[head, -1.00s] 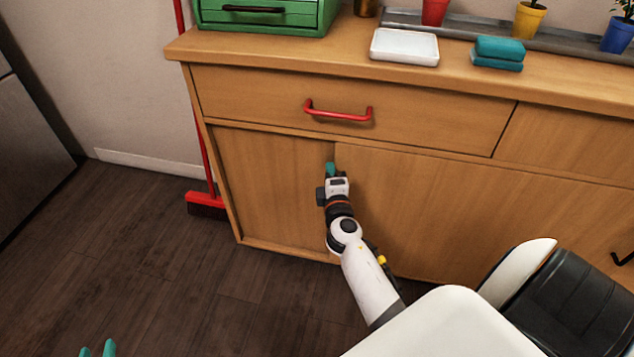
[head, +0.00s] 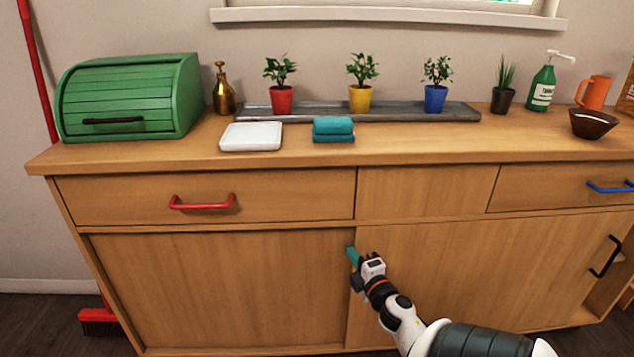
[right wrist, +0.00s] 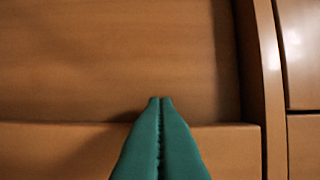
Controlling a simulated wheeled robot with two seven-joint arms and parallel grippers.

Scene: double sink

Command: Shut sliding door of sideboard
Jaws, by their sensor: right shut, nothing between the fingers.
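The wooden sideboard (head: 200,221) spans the head view. Its front sliding door (head: 480,275) has a black handle (head: 605,257) near its right end. A narrow opening with a shelf inside (head: 624,262) shows right of this door. The door's left edge stands below the right end of the red-handled drawer, beside the recessed left panel (head: 220,290). My right gripper (head: 352,256) is shut and empty, its teal fingertips at that left edge. In the right wrist view the shut fingers (right wrist: 160,102) cross the door's edge; contact is unclear. My left gripper is out of view.
The red drawer handle (head: 202,203) and blue handle (head: 610,187) stick out. A red broom (head: 98,320) stands at the left.

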